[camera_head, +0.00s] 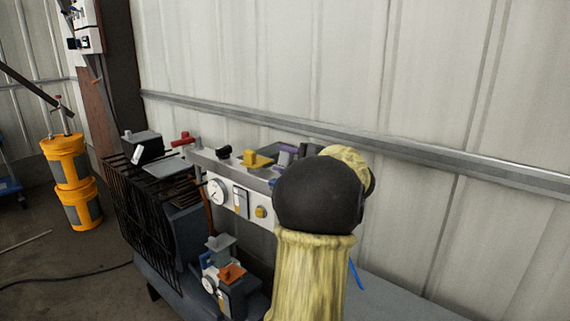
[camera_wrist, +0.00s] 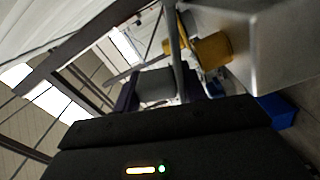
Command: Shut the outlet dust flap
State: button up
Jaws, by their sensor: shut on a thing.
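My gripper (camera_wrist: 158,97) shows in the wrist view beyond its dark housing, with a dark purple piece on each side of a grey block-like part (camera_wrist: 156,82). It appears shut on that grey part. I cannot tell whether this part is the outlet dust flap. In the head view my black and tan arm hides the gripper and the right end of the valve bench unit (camera_head: 233,196). Purple-grey pieces (camera_head: 285,158) show just left of the arm at the unit's top. No flap can be named for certain.
The unit carries a white gauge (camera_head: 216,192), a yellow block (camera_head: 257,159) and a red handle (camera_head: 184,140). A black wire rack (camera_head: 150,225) stands at left. A small device with an orange part (camera_head: 232,273) sits in front. Yellow drums (camera_head: 66,160) stand far left. A corrugated wall closes the back.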

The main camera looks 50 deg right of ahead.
jog(key=shift+s+r, duration=0.1)
jog(key=shift+r, duration=0.15)
jog(key=o, duration=1.1)
jog(key=shift+s, duration=0.2)
jog(key=shift+w+f, duration=0.1)
jog(key=shift+s+f, duration=0.1)
jog(key=shift+s, duration=0.3)
jog(key=s, duration=1.6)
jog(key=shift+s+a, duration=0.2)
jog(key=shift+s, duration=0.15)
